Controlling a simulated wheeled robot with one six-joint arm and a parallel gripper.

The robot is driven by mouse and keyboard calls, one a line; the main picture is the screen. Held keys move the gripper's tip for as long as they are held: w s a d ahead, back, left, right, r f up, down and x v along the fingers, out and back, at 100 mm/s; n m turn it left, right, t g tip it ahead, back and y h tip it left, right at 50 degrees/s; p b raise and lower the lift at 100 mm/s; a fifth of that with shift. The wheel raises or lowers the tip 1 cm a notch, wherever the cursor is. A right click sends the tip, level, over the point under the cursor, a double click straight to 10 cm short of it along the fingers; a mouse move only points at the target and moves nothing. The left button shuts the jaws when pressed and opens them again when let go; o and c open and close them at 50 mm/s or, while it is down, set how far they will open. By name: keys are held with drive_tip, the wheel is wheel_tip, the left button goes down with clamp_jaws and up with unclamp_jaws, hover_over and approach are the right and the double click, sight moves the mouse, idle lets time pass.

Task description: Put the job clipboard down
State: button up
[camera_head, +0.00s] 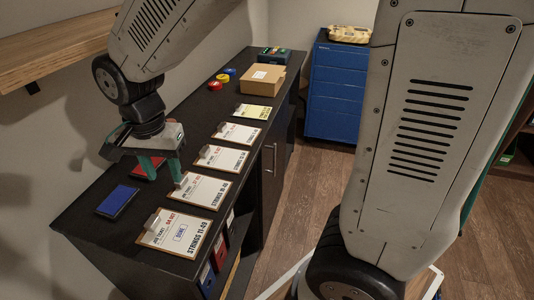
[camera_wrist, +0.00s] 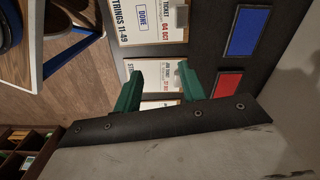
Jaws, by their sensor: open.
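Several job clipboards lie flat in a row on the black counter. The nearest, marked DONE (camera_head: 178,234), also shows at the top of the wrist view (camera_wrist: 150,22). The second clipboard (camera_head: 206,190) lies just behind it, its clip end near my gripper (camera_head: 163,172). In the wrist view, my gripper (camera_wrist: 160,74) is open, its green fingers apart over this second clipboard (camera_wrist: 154,68) and partly covering it. Nothing is visibly held. I cannot tell whether the fingers touch it. A third clipboard (camera_head: 222,157) lies farther back, with more behind it.
A blue pad (camera_head: 117,200) and a red pad (camera_head: 150,168) lie on the wall side of the counter (camera_head: 92,234). A cardboard box (camera_head: 262,79) and colored rolls (camera_head: 222,78) sit at the far end. A blue cabinet (camera_head: 334,92) stands beyond.

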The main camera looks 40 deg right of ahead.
drive_tip(key=s+d+r+n, duration=0.4)
drive_tip(key=s+d, duration=0.3)
drive_tip(key=s, duration=0.2)
drive_tip(key=s+d+r+n+t, duration=0.1)
drive_tip(key=s+d+r+n, duration=0.3)
drive_tip(key=s+d, duration=0.4)
drive_tip(key=shift+s+n, duration=0.4)
drive_tip(key=shift+s, duration=0.35)
drive_tip(key=shift+o, duration=0.5)
drive_tip(key=shift+a+f, duration=0.1)
